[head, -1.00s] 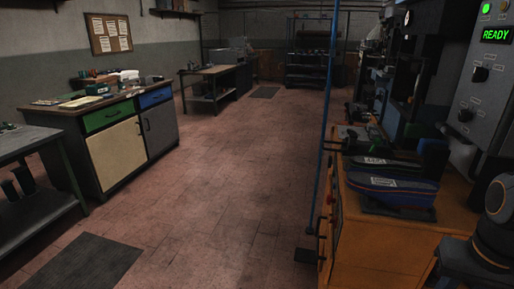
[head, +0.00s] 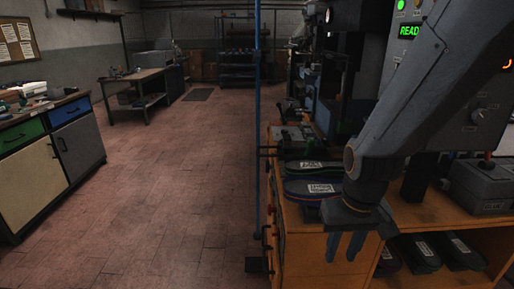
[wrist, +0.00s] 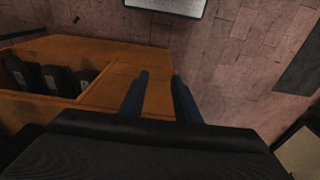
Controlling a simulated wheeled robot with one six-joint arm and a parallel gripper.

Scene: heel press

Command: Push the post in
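A thin blue upright post (head: 257,130) stands on the floor at the left front corner of the orange bench (head: 310,262). It has a dark foot (head: 258,265) at the bottom and a dark arm reaching toward the bench. I cannot tell whether this is the post of the task. My gripper (head: 345,247) points down in front of the bench, right of the blue post and apart from it. In the wrist view its two blue fingers (wrist: 160,76) stand apart with nothing between them, with the bench top and floor beyond. The post is not clearly seen in the wrist view.
Shoe soles (head: 315,188) lie on the bench, with more on its lower shelf (head: 450,285). A control box (head: 470,100) with a green light and partly hidden READY display stands behind my arm. A green-and-blue cabinet (head: 50,150) is at left. The floor between is clear.

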